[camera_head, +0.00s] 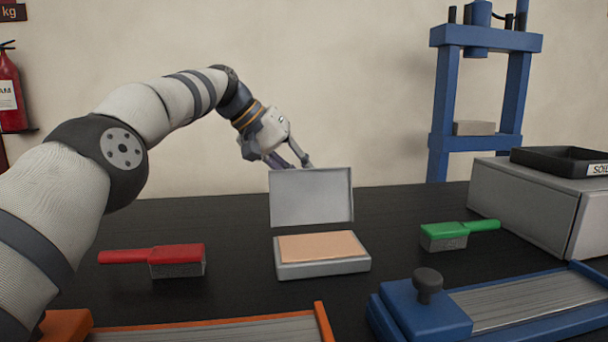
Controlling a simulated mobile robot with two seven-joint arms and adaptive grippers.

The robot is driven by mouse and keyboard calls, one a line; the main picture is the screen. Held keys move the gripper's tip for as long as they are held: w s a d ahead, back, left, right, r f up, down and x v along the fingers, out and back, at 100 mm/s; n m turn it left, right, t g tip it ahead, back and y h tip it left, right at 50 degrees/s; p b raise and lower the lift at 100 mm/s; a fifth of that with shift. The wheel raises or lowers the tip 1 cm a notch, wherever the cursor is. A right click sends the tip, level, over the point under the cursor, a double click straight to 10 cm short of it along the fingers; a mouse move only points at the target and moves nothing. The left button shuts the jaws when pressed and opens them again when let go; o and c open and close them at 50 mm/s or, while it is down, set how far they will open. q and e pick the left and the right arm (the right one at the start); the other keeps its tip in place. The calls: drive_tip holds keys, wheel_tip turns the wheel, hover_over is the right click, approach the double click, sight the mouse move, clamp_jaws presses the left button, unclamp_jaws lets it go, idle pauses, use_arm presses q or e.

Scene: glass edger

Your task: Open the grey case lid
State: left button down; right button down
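The grey case (320,268) sits on the black table in the middle of the view, with a tan pad (320,246) inside it. Its grey lid (311,197) stands raised, close to upright, at the back of the case. My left gripper (289,160) is just behind and above the lid's top edge, with its fingers pointing down to the right. Two fingers show with a gap between them, and I see nothing held. The fingertips are partly hidden by the lid, so I cannot tell whether they touch it. My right gripper is not in view.
A red-handled brush (165,258) lies left of the case, a green-handled brush (455,234) right. An orange-framed unit (215,330) and a blue-framed unit (480,308) are in front. A grey box (520,205) with a black tray (560,160) stands right; a blue press (443,100) is behind.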

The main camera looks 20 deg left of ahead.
use_arm(q)
drive_tip(key=shift+a+f, duration=0.2)
drive_tip(key=shift+f, duration=0.15)
drive_tip(key=c, duration=1.5)
unclamp_jaws()
drive_tip(key=shift+a, duration=0.1)
drive_tip(key=shift+r, duration=0.2)
drive_tip(key=s+a+r, duration=0.1)
drive_tip(key=s+a, duration=0.2)
drive_tip(key=a, duration=0.1)
drive_tip(key=s+a+r, duration=0.1)
drive_tip(key=s+a, duration=0.2)
drive_tip(key=s+a+r, duration=0.1)
drive_tip(key=s+a, duration=0.2)
drive_tip(key=a, duration=0.1)
drive_tip(key=shift+s+a+r, duration=0.3)
drive_tip(key=shift+s, duration=0.1)
